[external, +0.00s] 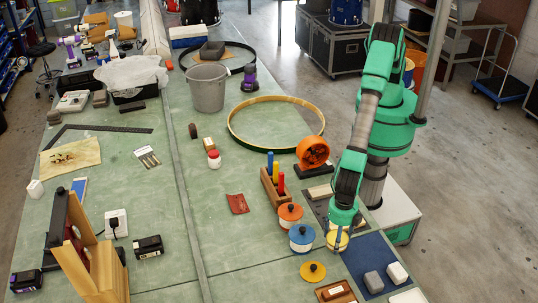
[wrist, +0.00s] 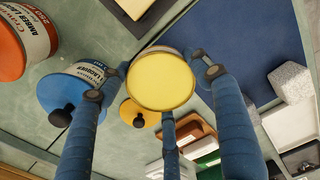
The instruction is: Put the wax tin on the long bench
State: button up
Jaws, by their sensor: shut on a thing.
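My gripper (external: 339,232) is shut on a small round tin with a yellow face (external: 338,241), which I take to be the wax tin. In the wrist view, the blue fingers of my gripper (wrist: 155,84) close around the tin (wrist: 160,80), and its yellow face fills the middle. The tin is at the right side of the long green bench (external: 232,262), near the blue mat. I cannot tell whether its underside touches anything. No label shows on it.
A blue-lidded tin (external: 302,238) and an orange-lidded tin (external: 290,215) stand just left of my gripper. A yellow lid with a dark knob (external: 312,271) is close in front. The blue mat (external: 365,259) holds pale blocks. Bare bench lies left of the tins.

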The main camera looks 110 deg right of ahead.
send_over(328, 267)
jog(key=shift+f, duration=0.35)
dwell(0.4)
jog(key=shift+f, duration=1.75)
jog(key=o, duration=1.6)
jog(key=shift+f, duration=0.15)
jog(key=shift+o, duration=0.2)
jog(key=shift+r, duration=0.2)
notch_tip(328, 267, up, 12)
